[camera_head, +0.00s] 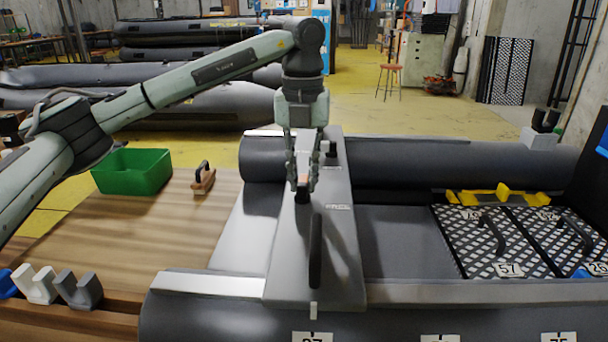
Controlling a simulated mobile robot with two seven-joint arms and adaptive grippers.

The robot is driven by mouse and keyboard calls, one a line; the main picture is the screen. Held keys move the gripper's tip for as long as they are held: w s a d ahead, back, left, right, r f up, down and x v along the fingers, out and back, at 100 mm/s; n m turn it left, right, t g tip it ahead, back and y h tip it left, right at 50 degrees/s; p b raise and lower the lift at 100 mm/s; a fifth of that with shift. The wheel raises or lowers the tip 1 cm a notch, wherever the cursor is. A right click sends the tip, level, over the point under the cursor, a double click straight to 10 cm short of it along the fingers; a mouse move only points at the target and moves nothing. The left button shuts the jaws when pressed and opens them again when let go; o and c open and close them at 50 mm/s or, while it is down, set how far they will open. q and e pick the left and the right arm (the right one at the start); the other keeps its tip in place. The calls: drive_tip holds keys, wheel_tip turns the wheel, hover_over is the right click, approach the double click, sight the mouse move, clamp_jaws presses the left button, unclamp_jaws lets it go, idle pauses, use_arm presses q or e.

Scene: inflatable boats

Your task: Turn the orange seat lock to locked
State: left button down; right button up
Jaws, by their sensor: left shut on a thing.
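A grey seat board (335,255) lies across the two dark tubes of the inflatable boat (450,165). A long black handle (315,250) is on its near half. My left gripper (303,188) points down over the middle of the seat board. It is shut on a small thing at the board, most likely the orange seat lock. The fingers hide nearly all of that thing, so its turn position cannot be told. My right gripper is not in view.
A green bin (132,171) and a wooden-handled block (203,180) stand on the wooden table (110,225) at left. White and grey cradles (78,290) line its front. Checkered floor panels (490,240) and a yellow piece (495,195) lie at right in the boat.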

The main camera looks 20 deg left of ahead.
sight(302, 180)
use_arm(q)
drive_tip(key=shift+a+n, duration=0.1)
drive_tip(key=shift+n, duration=0.2)
idle(0.4)
drive_tip(key=c, duration=1.5)
unclamp_jaws()
drive_tip(key=shift+r, duration=0.15)
wheel_tip(302, 180, up, 12)
drive_tip(key=shift+f, duration=0.1)
drive_tip(key=shift+f, duration=0.1)
